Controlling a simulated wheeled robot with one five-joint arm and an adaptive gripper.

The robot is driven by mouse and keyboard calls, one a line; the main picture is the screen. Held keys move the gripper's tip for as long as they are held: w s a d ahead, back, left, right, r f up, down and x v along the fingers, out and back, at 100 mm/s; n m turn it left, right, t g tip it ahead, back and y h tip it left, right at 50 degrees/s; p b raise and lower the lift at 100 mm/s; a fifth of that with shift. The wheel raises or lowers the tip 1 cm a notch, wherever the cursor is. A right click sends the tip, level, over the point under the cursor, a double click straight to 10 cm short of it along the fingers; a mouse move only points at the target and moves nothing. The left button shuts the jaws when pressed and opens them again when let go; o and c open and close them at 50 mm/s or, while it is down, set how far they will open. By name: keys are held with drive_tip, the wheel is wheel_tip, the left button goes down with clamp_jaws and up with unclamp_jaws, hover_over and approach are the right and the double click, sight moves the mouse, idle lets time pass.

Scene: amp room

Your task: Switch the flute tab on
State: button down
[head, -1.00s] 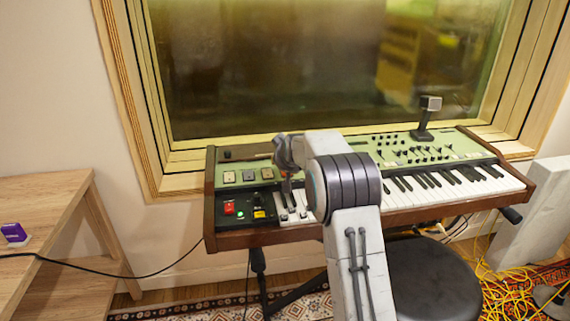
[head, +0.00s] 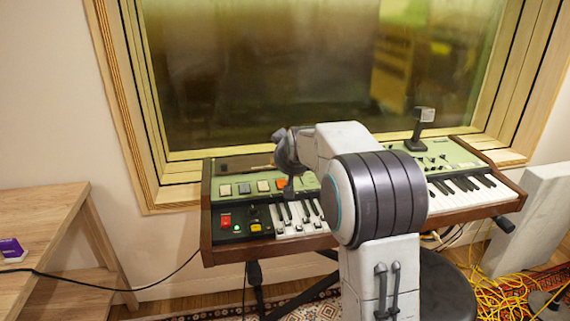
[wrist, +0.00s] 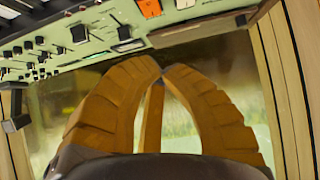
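The tabs are in a row on the green panel at the left of the keyboard (head: 207,225). No label is legible, so I cannot tell which is flute. My gripper (head: 289,192) is beside the rightmost visible orange tab, and my arm hides the panel beyond. In the wrist view my gripper (wrist: 162,70) has its fingertips together, with nothing seen between them. An orange tab (wrist: 149,8) shows above the tips there.
A red switch (head: 226,220) and a yellow switch (head: 255,227) are on the black panel. Black sliders (wrist: 79,33) are on the green panel. A microphone-like stand (head: 418,130) is at the back right. A window (head: 250,80) is behind, and a stool (head: 445,290) is in front.

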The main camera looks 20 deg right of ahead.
sight(280, 182)
drive_tip(key=shift+r, duration=0.1)
idle(0.3)
drive_tip(key=shift+w+r+p, duration=0.15)
drive_tip(key=shift+w+p, duration=0.55)
drive_tip(key=shift+p, duration=1.3)
drive_tip(key=shift+d, duration=0.1)
drive_tip(key=x, duration=0.7)
drive_tip(key=f+b+x, duration=0.1)
drive_tip(key=x, duration=0.3)
drive_tip(key=shift+s+f, duration=0.15)
drive_tip(key=shift+s, duration=0.1)
drive_tip(key=shift+w+f, duration=0.1)
drive_tip(key=shift+f, duration=1.05)
drive_tip(key=shift+b, duration=0.4)
